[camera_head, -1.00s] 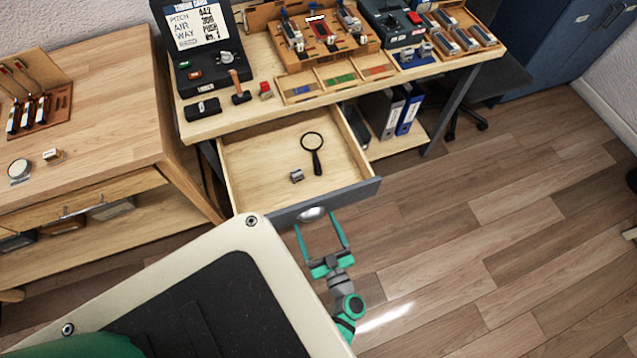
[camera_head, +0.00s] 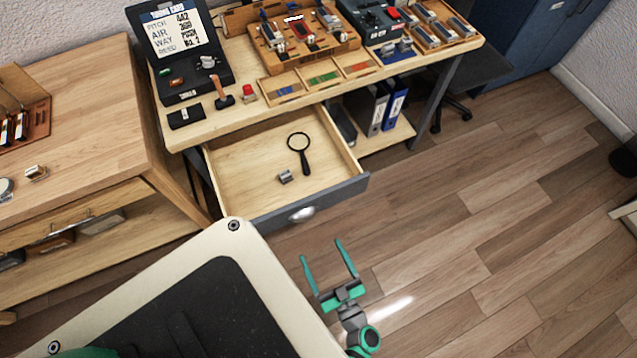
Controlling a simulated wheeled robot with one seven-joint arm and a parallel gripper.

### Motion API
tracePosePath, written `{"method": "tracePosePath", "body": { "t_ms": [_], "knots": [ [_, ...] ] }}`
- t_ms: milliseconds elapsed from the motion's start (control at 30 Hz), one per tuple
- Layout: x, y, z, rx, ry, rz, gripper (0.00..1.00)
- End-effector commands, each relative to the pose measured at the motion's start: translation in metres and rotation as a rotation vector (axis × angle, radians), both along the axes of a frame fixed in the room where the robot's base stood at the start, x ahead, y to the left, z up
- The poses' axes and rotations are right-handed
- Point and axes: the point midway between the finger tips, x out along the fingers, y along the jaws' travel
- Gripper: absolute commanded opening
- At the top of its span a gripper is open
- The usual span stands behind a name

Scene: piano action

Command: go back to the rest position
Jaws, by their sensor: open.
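My gripper (camera_head: 324,262) is in the lower middle of the head view, with its two green fingers spread apart and nothing between them. It is over the wooden floor, in front of and apart from the open drawer (camera_head: 232,195). The drawer's round metal handle (camera_head: 301,214) is up and to the left of the fingertips. A black magnifying glass (camera_head: 302,153) and a small grey metal piece (camera_head: 285,176) lie in the drawer.
The workbench (camera_head: 190,132) carries a case with a card, a hammer and wooden trays. Another wooden table (camera_head: 95,130) stands at the left. Binders (camera_head: 394,104) stand on the lower shelf. The floor (camera_head: 480,240) at the right is clear.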

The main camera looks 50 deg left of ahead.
Motion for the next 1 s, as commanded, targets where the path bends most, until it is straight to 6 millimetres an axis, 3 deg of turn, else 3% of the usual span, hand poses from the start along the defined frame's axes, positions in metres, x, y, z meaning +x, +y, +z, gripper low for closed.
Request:
{"method": "tracePosePath", "body": {
  "t_ms": [767, 867, 1000],
  "knots": [
    [-0.001, -0.009, 0.002, 0.001, -0.003, -0.012, 0.81],
    [0.002, -0.019, 0.013, 0.008, -0.024, -0.075, 0.81],
    [0.009, -0.050, 0.047, 0.016, -0.077, -0.280, 0.81]
  ]
}}
